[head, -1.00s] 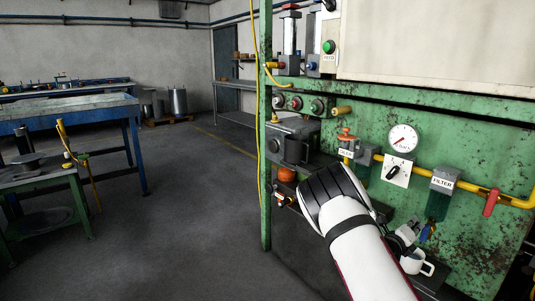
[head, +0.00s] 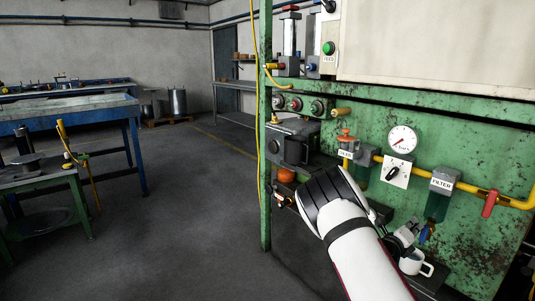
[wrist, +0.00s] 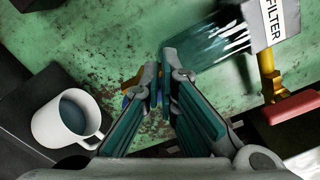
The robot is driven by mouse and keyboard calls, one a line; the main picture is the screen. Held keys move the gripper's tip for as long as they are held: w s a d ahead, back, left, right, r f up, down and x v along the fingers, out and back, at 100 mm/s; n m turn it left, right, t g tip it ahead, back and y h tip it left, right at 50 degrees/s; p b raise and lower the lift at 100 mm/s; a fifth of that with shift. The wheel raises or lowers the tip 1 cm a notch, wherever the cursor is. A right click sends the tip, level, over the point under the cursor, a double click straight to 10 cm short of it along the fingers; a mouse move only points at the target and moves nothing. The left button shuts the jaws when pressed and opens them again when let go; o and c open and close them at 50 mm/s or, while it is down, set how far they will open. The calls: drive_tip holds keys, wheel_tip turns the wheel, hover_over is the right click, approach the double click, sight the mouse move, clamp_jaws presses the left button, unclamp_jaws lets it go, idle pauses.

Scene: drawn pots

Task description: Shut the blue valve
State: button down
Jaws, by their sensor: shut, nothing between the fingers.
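The blue valve shows as a small blue handle (head: 424,235) low on the green panel, just right of my gripper (head: 412,227) in the head view.
A white mug (wrist: 70,118) stands on a dark shelf beside my fingers. The filter (head: 440,190) hangs close above, with a red lever (head: 489,203) on the yellow pipe to its right. A gauge (head: 403,139) sits higher up. Open floor lies left.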

drive_tip(key=shift+w+f, duration=0.6)
drive_tip(key=shift+f, duration=0.15)
drive_tip(key=c, duration=2.1)
unclamp_jaws()
drive_tip(key=shift+w+f, duration=0.15)
drive_tip(key=shift+f, duration=0.15)
drive_tip(key=shift+w+d+f, duration=0.15)
drive_tip(key=shift+w+f, duration=0.05)
drive_tip(key=shift+f, duration=0.2)
clamp_jaws()
drive_tip(key=shift+f, duration=0.1)
drive_tip(key=shift+a+f+p, duration=0.15)
drive_tip(key=shift+a+p, duration=0.15)
drive_tip(key=shift+a, duration=0.05)
drive_tip(key=shift+a, duration=0.1)
